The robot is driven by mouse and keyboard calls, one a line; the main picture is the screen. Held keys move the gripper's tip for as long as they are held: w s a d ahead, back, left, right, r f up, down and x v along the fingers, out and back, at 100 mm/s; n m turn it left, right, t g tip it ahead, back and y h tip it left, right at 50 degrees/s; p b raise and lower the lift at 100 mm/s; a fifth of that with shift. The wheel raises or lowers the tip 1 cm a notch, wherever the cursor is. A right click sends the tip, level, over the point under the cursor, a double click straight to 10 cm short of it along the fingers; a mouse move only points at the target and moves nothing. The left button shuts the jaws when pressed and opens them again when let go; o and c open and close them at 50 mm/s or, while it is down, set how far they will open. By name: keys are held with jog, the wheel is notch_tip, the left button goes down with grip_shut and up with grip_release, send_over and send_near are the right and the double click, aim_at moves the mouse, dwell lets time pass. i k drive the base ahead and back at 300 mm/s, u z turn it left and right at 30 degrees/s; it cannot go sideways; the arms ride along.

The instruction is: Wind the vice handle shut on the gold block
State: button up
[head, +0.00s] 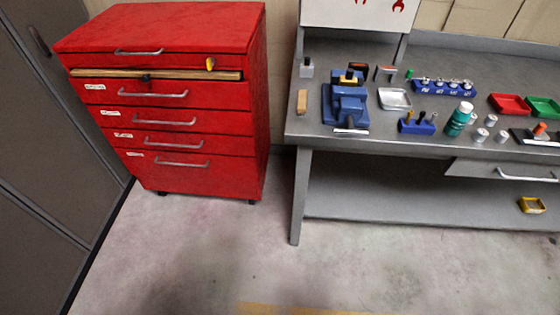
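The blue vice (349,104) stands near the left end of the grey workbench (430,144). A small gold block (348,80) shows at the vice's upper part, by a dark piece; I cannot tell whether the jaws touch it. A thin pale bar (351,131), which looks like the vice handle, lies crosswise at the vice's front, close to the bench's front edge. My gripper is not in view.
A red drawer cabinet (183,150) stands left of the bench, with floor between. A wooden block (301,102) lies left of the vice. Floor in front is clear.

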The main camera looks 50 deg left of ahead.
aim_at(350, 130)
jog(key=k, duration=0.7)
jog(key=u, duration=1.9)
jog(key=i, duration=0.5)
jog(key=u, duration=0.05)
